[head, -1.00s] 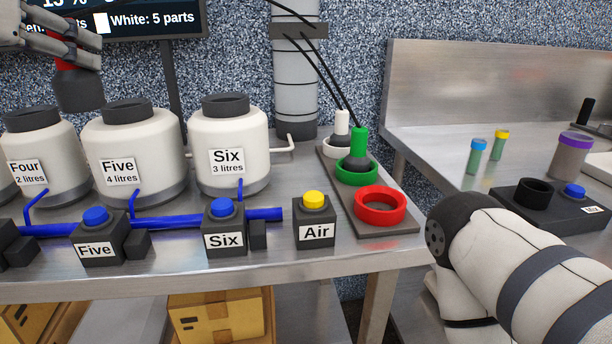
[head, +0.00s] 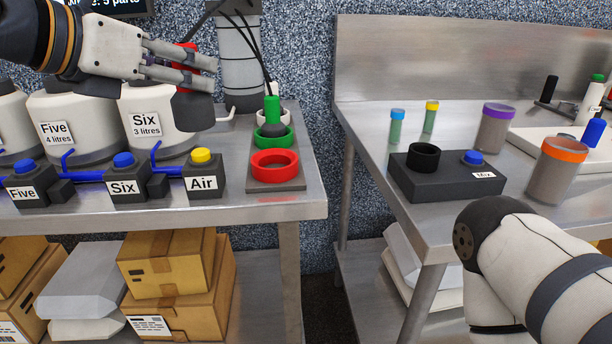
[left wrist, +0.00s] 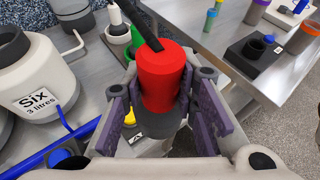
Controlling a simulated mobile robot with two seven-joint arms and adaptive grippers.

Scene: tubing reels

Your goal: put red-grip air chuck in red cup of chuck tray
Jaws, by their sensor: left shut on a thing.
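The red-grip air chuck (head: 194,112) has a red grip and a dark grey bell-shaped lower end. My left gripper (head: 204,74) is shut around its red grip, holding it upright in the air above the Air button box, near tank Six. The left wrist view shows the red grip (left wrist: 162,75) between the fingers, with a black hose at its top. The chuck tray (head: 284,186) lies at the bench's right end. Its red cup (head: 275,163) is at the near end, empty, to the right of and below the held chuck. My right gripper is out of view.
The green-grip chuck (head: 272,110) stands in the green cup just behind the red cup. The Air box (head: 203,180) stands left of the tray. Black hoses hang behind. A second bench to the right, across a gap, holds a mixer (head: 447,183) and several containers.

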